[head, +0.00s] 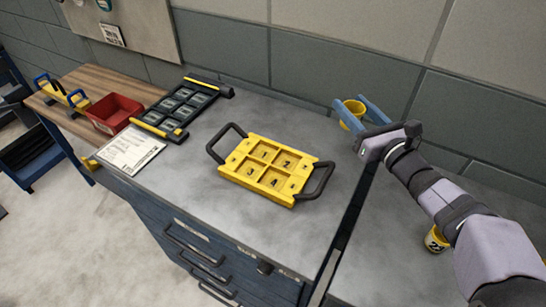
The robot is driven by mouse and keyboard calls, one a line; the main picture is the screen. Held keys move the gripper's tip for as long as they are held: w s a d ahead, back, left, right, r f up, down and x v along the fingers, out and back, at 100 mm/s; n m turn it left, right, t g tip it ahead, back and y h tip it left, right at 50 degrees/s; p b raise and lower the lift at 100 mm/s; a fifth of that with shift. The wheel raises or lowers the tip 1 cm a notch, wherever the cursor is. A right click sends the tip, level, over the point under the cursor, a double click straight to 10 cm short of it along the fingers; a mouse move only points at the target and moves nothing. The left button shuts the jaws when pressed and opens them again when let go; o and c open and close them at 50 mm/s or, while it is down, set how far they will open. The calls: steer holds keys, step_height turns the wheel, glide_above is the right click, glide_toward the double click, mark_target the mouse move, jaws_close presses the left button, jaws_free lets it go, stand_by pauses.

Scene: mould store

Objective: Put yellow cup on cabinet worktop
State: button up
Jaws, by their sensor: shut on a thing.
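My gripper (350,102), with blue fingers, is at the upper right, shut on a yellow cup (352,109). The cup sits between the fingers, partly hidden by the near one. It appears near the back wall, around the right end of the cabinet worktop (215,205); I cannot tell its height above the surface. The worktop is a grey top over blue drawers. A second yellow cup (434,238), with a dark marking, stands on the grey surface at the right, partly hidden by my arm.
A yellow tray (240,144) with numbered compartments and dark handles lies mid-worktop. A black rack (203,88), a white sheet (130,150) and a red bin (112,113) are at the left. A dark gap (345,235) separates the worktop from the right surface. Bare worktop surrounds the tray.

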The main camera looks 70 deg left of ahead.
steer(key=shift+f, duration=0.6)
steer(key=shift+f+p, duration=1.25)
steer(key=shift+f, duration=3.7)
steer(key=shift+f+b, duration=0.2)
steer(key=shift+b, duration=0.1)
steer(key=o, duration=1)
steer(key=shift+o, duration=0.2)
steer(key=shift+r, duration=0.1)
